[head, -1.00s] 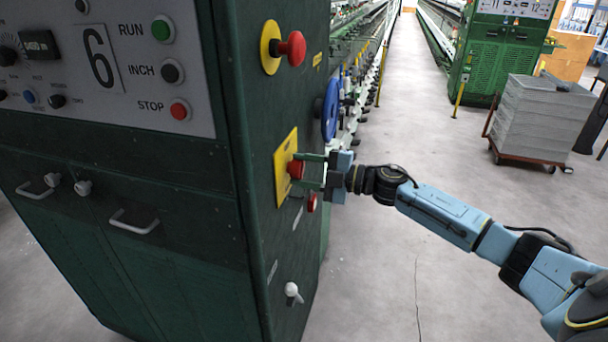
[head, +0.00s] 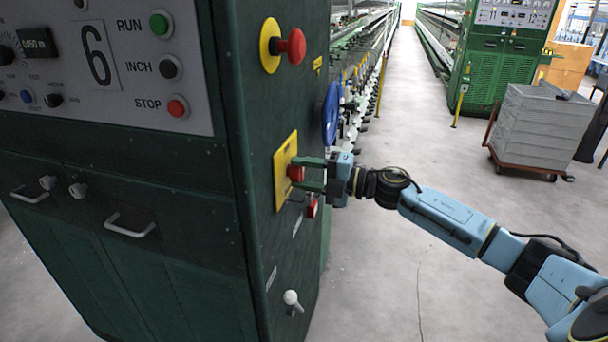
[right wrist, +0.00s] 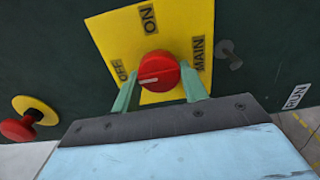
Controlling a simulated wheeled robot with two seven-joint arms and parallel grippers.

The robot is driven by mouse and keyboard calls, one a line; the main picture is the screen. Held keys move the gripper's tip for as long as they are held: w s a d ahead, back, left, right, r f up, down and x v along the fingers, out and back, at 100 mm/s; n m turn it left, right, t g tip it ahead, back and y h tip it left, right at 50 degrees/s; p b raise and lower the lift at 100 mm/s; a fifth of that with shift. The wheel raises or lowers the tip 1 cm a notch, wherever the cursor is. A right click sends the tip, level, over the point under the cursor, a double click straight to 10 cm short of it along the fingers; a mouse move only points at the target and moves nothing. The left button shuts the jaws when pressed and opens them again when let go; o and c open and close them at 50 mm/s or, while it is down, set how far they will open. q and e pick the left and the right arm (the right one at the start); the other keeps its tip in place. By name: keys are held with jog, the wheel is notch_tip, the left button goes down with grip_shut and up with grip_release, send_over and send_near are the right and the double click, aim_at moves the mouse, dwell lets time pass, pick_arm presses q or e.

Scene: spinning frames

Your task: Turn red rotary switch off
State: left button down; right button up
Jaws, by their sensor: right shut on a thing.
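The red rotary switch (head: 295,173) sits on a yellow plate (head: 281,190) on the side of the green machine cabinet. In the right wrist view the knob (right wrist: 159,68) shows round and red with a pale mark on its face. The plate (right wrist: 182,22) carries the labels ON, OFF and MAIN. I cannot tell for certain which label the mark meets. My right gripper (head: 303,174) is shut on the knob, one green finger on each side, as the right wrist view also shows (right wrist: 159,75). My left gripper is not in view.
A red mushroom button (head: 292,47) on a yellow disc is above the switch. A blue handwheel (head: 331,113) stands beyond it. A smaller red part (head: 312,206) and a white-knobbed lever (head: 291,298) are lower down. The aisle floor (head: 400,270) is clear; a loaded cart (head: 540,125) stands right.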

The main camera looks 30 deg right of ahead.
jog(key=o, duration=0.9)
jog(key=shift+o, duration=0.2)
jog(key=b+v, duration=0.2)
jog(key=v, duration=1.1)
jog(key=shift+d, duration=0.15)
jog(key=shift+s, duration=0.1)
